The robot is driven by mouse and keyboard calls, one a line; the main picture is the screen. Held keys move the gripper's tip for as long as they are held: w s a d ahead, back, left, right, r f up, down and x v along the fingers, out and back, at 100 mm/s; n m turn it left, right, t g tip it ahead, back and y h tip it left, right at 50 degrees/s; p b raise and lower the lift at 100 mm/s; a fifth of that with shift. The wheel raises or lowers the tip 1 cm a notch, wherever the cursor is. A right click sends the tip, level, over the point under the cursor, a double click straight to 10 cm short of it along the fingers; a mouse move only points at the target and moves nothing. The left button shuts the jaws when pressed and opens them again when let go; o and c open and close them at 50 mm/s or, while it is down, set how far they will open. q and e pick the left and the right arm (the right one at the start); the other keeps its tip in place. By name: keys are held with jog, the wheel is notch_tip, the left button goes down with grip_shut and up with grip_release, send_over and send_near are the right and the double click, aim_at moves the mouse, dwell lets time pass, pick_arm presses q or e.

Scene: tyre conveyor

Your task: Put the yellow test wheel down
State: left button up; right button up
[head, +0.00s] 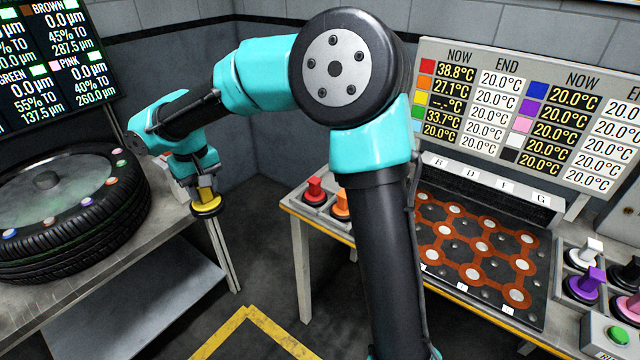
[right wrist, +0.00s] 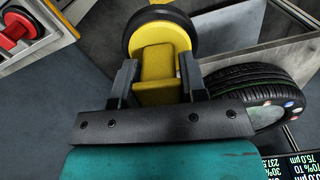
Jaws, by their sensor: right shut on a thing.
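The yellow test wheel (head: 207,206) hangs in the air in the head view, by the right end of the tyre's table. My right gripper (head: 203,184) is shut on its yellow handle, above the wheel. In the right wrist view, the right gripper (right wrist: 157,75) has a finger on each side of the handle, and the wheel (right wrist: 160,14) with its dark tread lies just beyond the fingertips. The wheel touches no surface that I can make out. My left gripper is not in view.
A big tyre (head: 62,215) with coloured dots lies on the metal table (head: 150,245) at left. A red wheel (head: 314,188) and an orange wheel (head: 341,203) sit at the bench's left end; white (head: 587,252) and purple (head: 585,284) ones stand right of the orange-patterned plate (head: 480,240).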

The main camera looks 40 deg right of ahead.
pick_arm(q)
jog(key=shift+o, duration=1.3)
pick_arm(e)
jog(key=shift+d, duration=0.2)
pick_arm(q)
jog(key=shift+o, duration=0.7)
pick_arm(e)
jog(key=w+d+f+m, duration=0.2)
jog(key=d+m, duration=0.2)
jog(key=d, duration=0.7)
jog(key=w+d+f+m, duration=0.1)
jog(key=w+d+m, duration=0.3)
jog(key=d, duration=0.8)
jog(key=s+d+f+m, duration=0.1)
jog(key=s+d+m, duration=0.2)
jog(key=d, duration=0.7)
jog(key=s+d+f+m, duration=0.2)
jog(key=d+m, duration=0.3)
jog(key=d, duration=0.5)
jog(key=shift+s+d+f, duration=0.2)
jog(key=shift+s+d, duration=0.15)
jog(key=shift+s, duration=0.2)
